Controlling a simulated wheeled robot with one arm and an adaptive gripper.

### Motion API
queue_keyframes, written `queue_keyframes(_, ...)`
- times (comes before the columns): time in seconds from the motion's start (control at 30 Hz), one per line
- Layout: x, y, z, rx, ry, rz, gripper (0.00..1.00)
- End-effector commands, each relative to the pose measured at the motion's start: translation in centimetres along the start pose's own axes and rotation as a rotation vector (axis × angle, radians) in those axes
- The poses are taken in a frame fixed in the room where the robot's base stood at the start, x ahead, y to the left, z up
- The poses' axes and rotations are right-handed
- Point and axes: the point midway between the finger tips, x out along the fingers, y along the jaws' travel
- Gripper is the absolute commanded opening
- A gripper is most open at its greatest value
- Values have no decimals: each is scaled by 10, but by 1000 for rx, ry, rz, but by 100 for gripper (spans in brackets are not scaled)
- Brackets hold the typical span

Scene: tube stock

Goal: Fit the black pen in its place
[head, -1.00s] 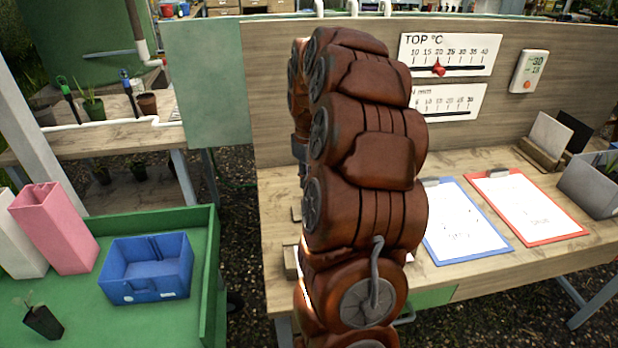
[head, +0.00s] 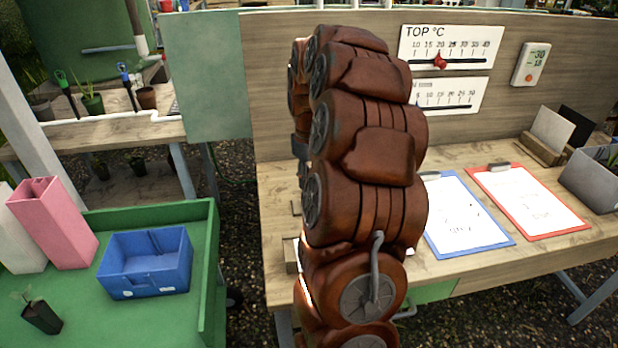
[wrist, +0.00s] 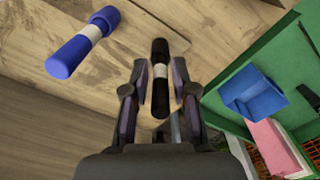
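A black pen (wrist: 160,58) with a pale band shows in the wrist view, over the wooden bench top. My gripper (wrist: 157,70) is open, with one finger on each side of the pen and a narrow gap visible on both sides. I cannot tell whether the pen rests on the bench. A thicker-looking blue pen (wrist: 68,57) with a white band is left of it, apart from my gripper. In the head view my brown arm hides the black pen and most of my gripper. I cannot make out the pen's place.
The wooden bench (head: 455,270) carries a blue clipboard (head: 505,245), a red clipboard (head: 582,225) and a grey bin (head: 590,185) at the right. A green cart (head: 212,235) at the left holds a blue box (head: 150,280) and a pink container (head: 65,235). A gap separates cart and bench.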

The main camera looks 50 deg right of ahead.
Motion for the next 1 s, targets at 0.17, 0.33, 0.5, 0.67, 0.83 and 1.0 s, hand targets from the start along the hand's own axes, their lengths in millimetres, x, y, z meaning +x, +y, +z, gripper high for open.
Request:
queue_keyframes(0.17,0,0,0,0,0,0,46)
queue_keyframes(0.33,0,0,0,0,0,0,46)
queue_keyframes(0.5,-4,0,0,0,1,1,46)
queue_keyframes(0.67,-23,1,-1,0,4,3,46)
queue_keyframes(0.83,-53,1,-1,1,4,3,46)
queue_keyframes(1.0,-80,0,-1,0,3,2,46)
